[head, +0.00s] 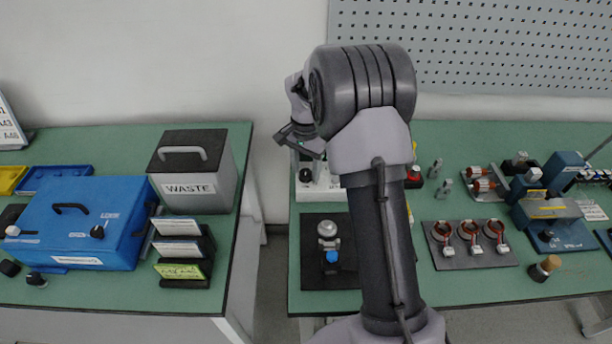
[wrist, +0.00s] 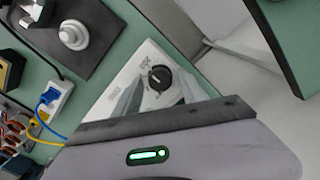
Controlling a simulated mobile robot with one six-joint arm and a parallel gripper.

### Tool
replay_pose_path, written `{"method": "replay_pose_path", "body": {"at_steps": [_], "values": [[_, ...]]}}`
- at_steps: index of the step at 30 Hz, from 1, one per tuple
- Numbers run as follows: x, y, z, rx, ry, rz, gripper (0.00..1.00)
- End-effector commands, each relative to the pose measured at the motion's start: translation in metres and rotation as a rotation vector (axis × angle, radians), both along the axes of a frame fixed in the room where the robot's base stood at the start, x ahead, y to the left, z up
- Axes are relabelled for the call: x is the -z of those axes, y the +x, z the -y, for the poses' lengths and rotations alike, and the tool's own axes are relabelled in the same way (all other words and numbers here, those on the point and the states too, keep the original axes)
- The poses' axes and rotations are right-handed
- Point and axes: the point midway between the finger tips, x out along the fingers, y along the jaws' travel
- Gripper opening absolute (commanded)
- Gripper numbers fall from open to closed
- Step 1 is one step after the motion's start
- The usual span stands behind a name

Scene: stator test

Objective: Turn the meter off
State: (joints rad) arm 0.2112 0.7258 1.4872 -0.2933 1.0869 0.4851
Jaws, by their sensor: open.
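A white unit (wrist: 143,62) with a black round knob (wrist: 159,77) lies in the middle of the wrist view; it appears to be the meter. Small print beside the knob is too small to read. My gripper (wrist: 159,91) is open and empty, its two fingers on either side of the knob in the picture. Whether they touch the knob or hang above it I cannot tell. In the head view the white unit (head: 322,194) stands near the left end of the right bench, partly hidden by my arm. My gripper (head: 303,142) is above it, its fingertips not clear.
A black plate with a metal post (wrist: 74,34) lies beside the unit. A white box with a blue plug (wrist: 54,98) and a yellow cable are nearby. A gap (head: 262,235) separates the two benches. The left bench holds a WASTE bin (head: 196,189) and a blue case (head: 75,222).

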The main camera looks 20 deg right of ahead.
Motion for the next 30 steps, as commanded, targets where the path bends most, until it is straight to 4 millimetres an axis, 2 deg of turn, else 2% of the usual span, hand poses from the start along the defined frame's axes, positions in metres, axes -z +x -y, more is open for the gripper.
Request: {"method": "replay_pose_path", "body": {"at_steps": [1,6,8,11,13,16,21,24,30], "values": [[-0.001,0.0,0.0,0.0,0.0,0.0,0.47],[-0.001,0.0,0.0,0.0,0.0,0.0,0.14],[-0.001,0.0,0.0,0.0,0.0,0.0,0.04],[-0.001,0.0,0.0,-0.006,0.0,0.0,0.04],[-0.005,-0.001,0.0,-0.096,0.001,-0.003,0.04],[-0.011,-0.001,0.0,-0.404,0.002,-0.005,0.04],[-0.01,-0.001,0.0,-0.937,0.001,-0.002,0.04],[-0.006,0.0,0.0,-1.131,0.0,0.0,0.04],[-0.001,0.001,0.0,-1.191,-0.001,0.002,0.04]]}}
